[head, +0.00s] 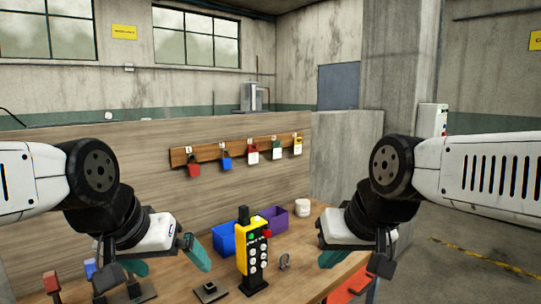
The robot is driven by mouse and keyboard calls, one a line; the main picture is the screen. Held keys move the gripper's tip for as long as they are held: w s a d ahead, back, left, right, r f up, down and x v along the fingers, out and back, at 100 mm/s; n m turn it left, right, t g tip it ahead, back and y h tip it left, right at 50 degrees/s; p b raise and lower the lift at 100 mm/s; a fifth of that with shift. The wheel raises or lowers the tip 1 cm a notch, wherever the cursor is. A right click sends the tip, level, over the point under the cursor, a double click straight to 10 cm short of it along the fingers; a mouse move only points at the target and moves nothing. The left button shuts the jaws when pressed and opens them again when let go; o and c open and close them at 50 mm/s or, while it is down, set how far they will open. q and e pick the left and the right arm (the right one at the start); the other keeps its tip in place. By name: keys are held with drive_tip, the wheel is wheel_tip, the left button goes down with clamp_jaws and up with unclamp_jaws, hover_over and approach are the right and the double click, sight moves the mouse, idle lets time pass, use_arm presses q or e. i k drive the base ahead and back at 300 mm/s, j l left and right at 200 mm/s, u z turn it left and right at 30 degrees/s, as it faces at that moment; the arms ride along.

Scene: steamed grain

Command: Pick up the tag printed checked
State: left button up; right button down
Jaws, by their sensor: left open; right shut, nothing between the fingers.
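A wooden rail (215,152) on the plywood panel carries several hanging locks. White tags hang at the red lock (252,156), the dark lock (277,153) and the yellow lock (297,146); their print is too small to read, so I cannot tell which says checked. A plain red lock (194,170) and a blue lock (226,163) hang further left. My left gripper (170,266) is open and empty over the left of the table, below the rail. My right gripper (331,259) is shut and empty over the table's right side, apart from the tags.
A yellow control box (242,248) with buttons stands mid-table. Behind it are a blue bin (223,240), a purple bin (273,219) and a white cup (302,207). A grey shackle-shaped piece (285,262) stands beside the box. A dark block (210,291) lies in front.

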sight(276, 150)
drive_tip(key=l+u, duration=0.1)
drive_tip(key=u, duration=0.85)
drive_tip(key=l+u, duration=0.4)
drive_tip(key=l, duration=0.15)
drive_tip(key=l+u, duration=0.35)
drive_tip(key=l, duration=0.2)
drive_tip(key=k+l+u, duration=0.15)
drive_tip(key=l+u, duration=0.25)
drive_tip(key=l, duration=0.1)
